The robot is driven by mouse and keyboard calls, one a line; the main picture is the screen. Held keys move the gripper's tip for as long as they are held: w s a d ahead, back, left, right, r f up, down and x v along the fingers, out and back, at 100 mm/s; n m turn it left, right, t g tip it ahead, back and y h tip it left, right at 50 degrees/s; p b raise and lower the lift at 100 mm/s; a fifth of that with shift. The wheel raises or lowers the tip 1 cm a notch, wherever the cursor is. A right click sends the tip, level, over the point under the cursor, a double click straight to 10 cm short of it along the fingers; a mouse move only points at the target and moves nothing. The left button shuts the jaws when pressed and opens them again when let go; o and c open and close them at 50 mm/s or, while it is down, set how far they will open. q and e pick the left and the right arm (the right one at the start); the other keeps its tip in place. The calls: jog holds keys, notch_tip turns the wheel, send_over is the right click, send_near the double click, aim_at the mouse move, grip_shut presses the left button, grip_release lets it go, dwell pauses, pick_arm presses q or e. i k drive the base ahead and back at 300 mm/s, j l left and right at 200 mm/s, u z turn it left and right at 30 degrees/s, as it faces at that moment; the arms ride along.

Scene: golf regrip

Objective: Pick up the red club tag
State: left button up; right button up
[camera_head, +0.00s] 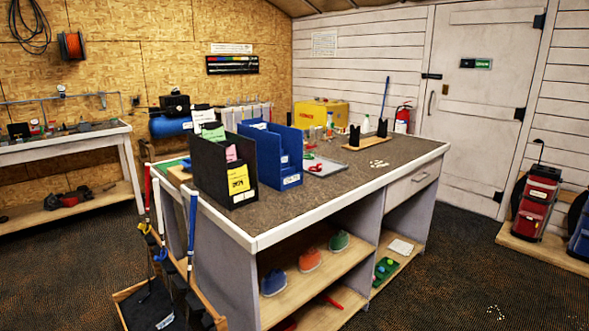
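I cannot make out a red club tag for certain at this distance. A small red item (309,156) lies at the grey tray (330,169) on the workbench, right of the blue holder; its shape is too small to tell. Neither of my grippers is in view.
The workbench (295,215) carries a black holder (210,172), a blue holder (285,181), a yellow case (322,108) and a wooden stand (372,141). Blue, orange (310,260) and green headcover-like items sit on its shelf. A club rack (150,305) stands at its left.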

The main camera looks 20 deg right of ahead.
aim_at(318, 167)
jog(key=i+l+u, duration=0.1)
jog(key=l+u, duration=0.55)
jog(key=u, duration=0.25)
jog(key=l+u, duration=0.35)
jog(key=l, duration=0.65)
jog(key=k+l, duration=0.1)
jog(key=l, duration=0.4)
jog(key=l+u, duration=0.1)
jog(key=l, duration=0.35)
jog(key=k, duration=0.05)
